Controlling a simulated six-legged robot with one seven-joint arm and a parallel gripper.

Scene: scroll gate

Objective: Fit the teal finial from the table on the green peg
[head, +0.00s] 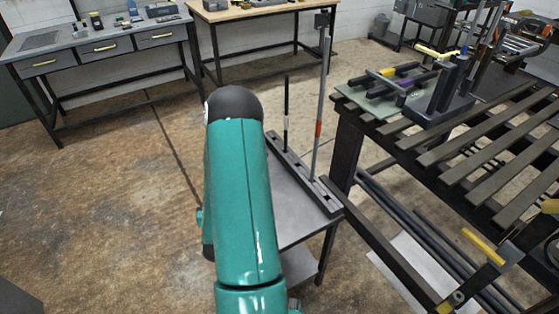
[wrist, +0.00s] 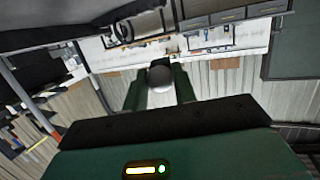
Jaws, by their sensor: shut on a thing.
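In the head view my teal arm covers the middle, and my gripper is out of sight. A dark rail base (head: 300,172) on a small grey table carries a short black post (head: 286,110) and a tall grey post (head: 323,90) with an orange band. I cannot make out a green peg; my arm may hide part of the rail.
A slatted dark table (head: 470,150) stands at the right, with a grey-green board (head: 375,97) holding dark, yellow and purple pieces. A yellow-handled clamp (head: 483,246) is at its near edge. A drawer bench (head: 95,50) stands back left. The floor at left is clear.

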